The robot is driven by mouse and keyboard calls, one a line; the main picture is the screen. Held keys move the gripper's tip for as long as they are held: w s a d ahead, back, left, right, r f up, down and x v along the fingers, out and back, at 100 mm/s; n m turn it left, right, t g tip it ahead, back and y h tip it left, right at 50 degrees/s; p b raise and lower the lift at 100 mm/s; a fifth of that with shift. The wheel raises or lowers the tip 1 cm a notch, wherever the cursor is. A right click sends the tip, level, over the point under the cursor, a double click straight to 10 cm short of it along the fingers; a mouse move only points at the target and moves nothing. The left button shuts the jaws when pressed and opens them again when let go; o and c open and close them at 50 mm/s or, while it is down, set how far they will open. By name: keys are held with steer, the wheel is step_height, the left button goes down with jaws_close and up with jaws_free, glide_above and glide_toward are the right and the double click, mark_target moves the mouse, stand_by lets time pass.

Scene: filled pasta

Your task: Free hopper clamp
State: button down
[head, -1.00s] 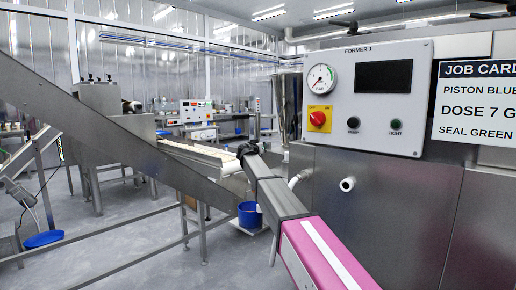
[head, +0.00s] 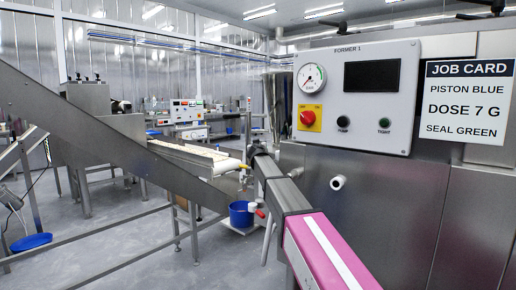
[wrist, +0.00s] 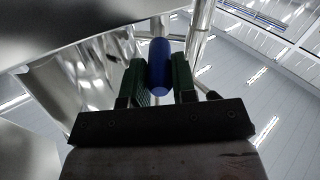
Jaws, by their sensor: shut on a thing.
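In the wrist view my gripper (wrist: 160,84) has two green-padded fingers with a blue rounded cylinder (wrist: 159,66), like a handle, between them. The fingers are shut on it. Its far end runs up toward bright metal rods or tubes; I cannot make out what it joins. The gripper and the blue handle are hidden there behind the arm's far end. I cannot make out the hopper clamp's shape or whether it is fastened.
The control panel (head: 358,140) and a job card (head: 464,102) are on the right. A sloping steel conveyor side (head: 110,135) crosses on the left. A blue bucket (head: 241,214) stands beside my arm.

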steer(key=c, duration=0.9)
jaws_free()
steer(key=shift+r, duration=0.1)
steer(key=shift+r, duration=0.3)
steer(key=r, duration=0.4)
steer(key=shift+s+a, duration=0.35)
steer(key=shift+s, duration=0.05)
steer(key=s+a+r, duration=0.4)
steer(key=s+a, duration=0.1)
steer(key=s+a+r, duration=0.2)
steer(key=shift+s+a+r, duration=0.1)
steer(key=shift+s+a, duration=0.1)
steer(key=shift+a, duration=0.05)
